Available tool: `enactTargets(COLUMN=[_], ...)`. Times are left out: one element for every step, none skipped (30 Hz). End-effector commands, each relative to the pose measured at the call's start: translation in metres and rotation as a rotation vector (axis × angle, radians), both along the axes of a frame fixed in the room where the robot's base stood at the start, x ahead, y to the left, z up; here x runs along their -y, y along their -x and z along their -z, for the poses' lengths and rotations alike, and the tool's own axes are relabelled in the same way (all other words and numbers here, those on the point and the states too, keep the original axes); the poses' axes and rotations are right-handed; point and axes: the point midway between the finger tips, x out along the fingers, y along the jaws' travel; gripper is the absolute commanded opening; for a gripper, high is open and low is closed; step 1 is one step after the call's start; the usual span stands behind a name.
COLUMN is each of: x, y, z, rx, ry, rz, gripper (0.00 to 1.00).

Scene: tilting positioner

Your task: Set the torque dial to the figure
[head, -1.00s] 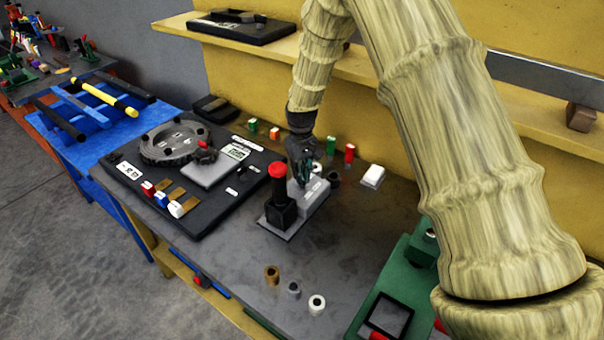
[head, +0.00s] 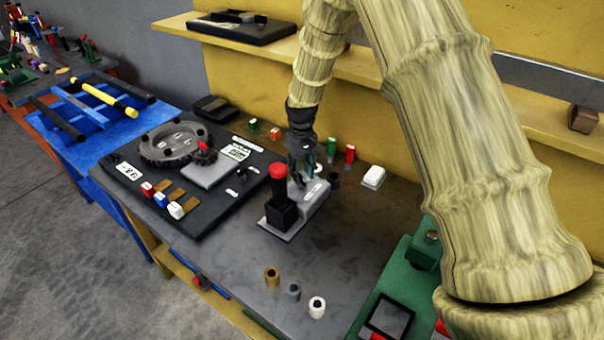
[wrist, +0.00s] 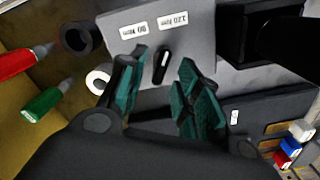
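The torque dial (wrist: 162,66) is a small black knob with a white mark on the grey box (wrist: 204,28), which carries the labels "90 Nm" (wrist: 133,30) and "120 Nm" (wrist: 172,20). My gripper (wrist: 158,93) is open in the wrist view, its green-padded fingers to either side of the dial, with a gap on both sides. I cannot tell how high above the box the fingertips are. In the head view my gripper (head: 303,175) hangs over the grey box (head: 314,197) and hides the dial.
A black board (head: 215,205) with a round fixture (head: 172,146) lies to the left. The bench front holds several small bushings (head: 294,292).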

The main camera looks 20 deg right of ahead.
Motion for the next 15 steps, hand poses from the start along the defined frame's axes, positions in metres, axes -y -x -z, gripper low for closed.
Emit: enactTargets(x=[0.000, 0.000, 0.000, 0.000, 0.000, 0.000, 0.000, 0.000, 0.000, 0.000, 0.000, 0.001, 0.001, 0.001, 0.001], y=[-0.001, -0.001, -0.001, -0.001, -0.001, -0.001, -0.001, -0.001, -0.001, -0.001, -0.001, -0.001, -0.001, -0.001, -0.001], z=[-0.009, -0.015, -0.022, -0.027, -0.033, -0.041, -0.046, -0.052, -0.059, -0.064, -0.069, -0.075, -0.079, -0.083, -0.088], rx=[0.003, 0.003, 0.003, 0.003, 0.004, 0.003, 0.002, 0.003, 0.003, 0.002, 0.002, 0.002, 0.003, 0.002, 0.001], ry=[0.000, 0.000, 0.000, 0.000, -0.001, 0.000, 0.000, 0.000, 0.000, 0.000, 0.000, 0.000, 0.000, 0.000, 0.000], rz=[0.000, 0.000, 0.000, 0.000, 0.001, 0.001, 0.001, 0.001, 0.001, 0.001, 0.001, 0.000, 0.000, 0.000, 0.000], gripper=[0.33, 0.33, 0.33, 0.33, 0.33, 0.33, 0.33, 0.33, 0.33, 0.33, 0.33, 0.33, 0.33, 0.33, 0.33])
